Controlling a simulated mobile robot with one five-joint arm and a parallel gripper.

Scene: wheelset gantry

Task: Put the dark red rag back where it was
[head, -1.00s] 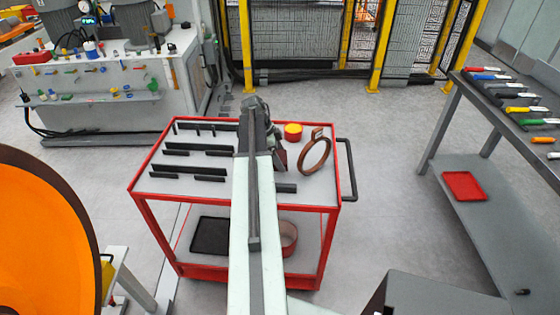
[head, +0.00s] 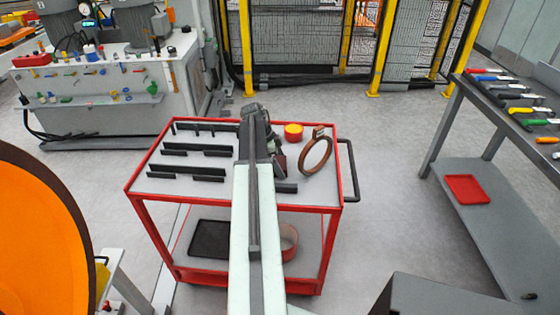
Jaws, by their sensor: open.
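My arm reaches forward over the red-framed trolley (head: 342,190). My gripper (head: 277,150) is at its far end, above the trolley's grey top, and is open. The arm and the gripper's dark body hide part of the trolley top. I cannot clearly make out a dark red rag; a small dark reddish patch (head: 282,166) shows beside the gripper, but I cannot tell what it is. A yellow-topped red round container (head: 293,132) and an upright brown ring (head: 304,157) stand right of the gripper.
Dark slotted racks (head: 193,174) stand on the trolley's left. Its lower shelf holds a black tray (head: 211,239) and a round reddish container (head: 289,243), partly hidden. A grey bench (head: 500,215) at right carries tools above and a red tray (head: 466,189) below. Floor between is clear.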

